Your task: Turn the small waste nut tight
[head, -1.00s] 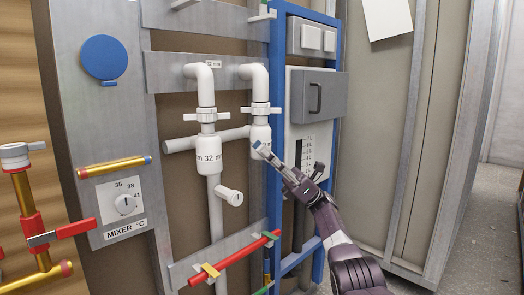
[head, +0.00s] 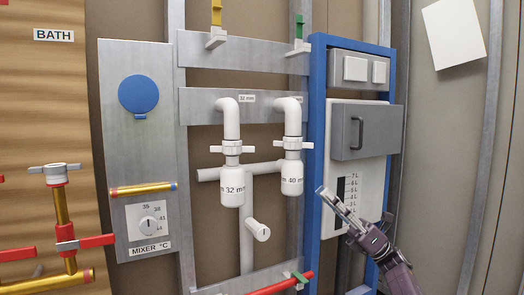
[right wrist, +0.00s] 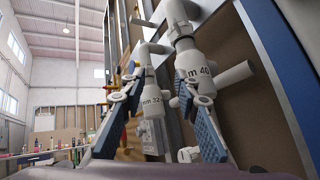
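The small waste nut (head: 232,148) is a white ring with two side wings. It sits on the 32 mm pipe, just above the white 32 mm trap body (head: 232,187). That trap body also shows between my fingers in the right wrist view (right wrist: 151,99). A similar winged nut (head: 292,143) sits to its right, above the 40 mm trap body (head: 292,178). My right gripper (head: 327,195) is right of and below both nuts, in front of the level scale. In the right wrist view its blue-padded fingers (right wrist: 158,92) are apart, with nothing held. My left gripper is not in view.
A blue frame (head: 316,130) with a grey flap box (head: 365,130) stands right of the traps. A white capped stub (head: 258,230) sticks out below them. A red pipe (head: 280,286) runs low in front. The mixer plate (head: 150,190) is at the left.

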